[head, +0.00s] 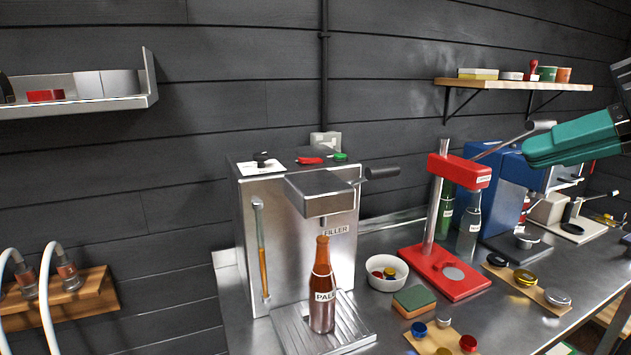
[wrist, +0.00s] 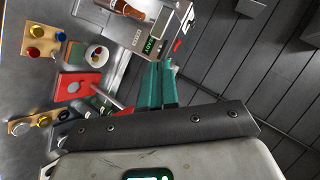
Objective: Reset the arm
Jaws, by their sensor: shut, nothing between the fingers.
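My gripper (head: 532,153) has teal fingers and enters the head view from the right edge, pointing left. Its fingers are together with nothing between them. It is in the air in front of the dark wall, and in the picture it overlaps the blue machine (head: 492,190), right of the red capper (head: 456,170). In the wrist view the closed teal fingers (wrist: 158,68) point up past the red capper base (wrist: 76,87), apart from the bench items. The rest of my arm is mostly out of the head view.
A steel filler (head: 275,215) holds an amber bottle (head: 322,285) on its drip tray. A white bowl (head: 386,285), a sponge (head: 414,301) and boards of caps (head: 530,283) lie on the bench. A wall shelf (head: 520,85) hangs above my gripper.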

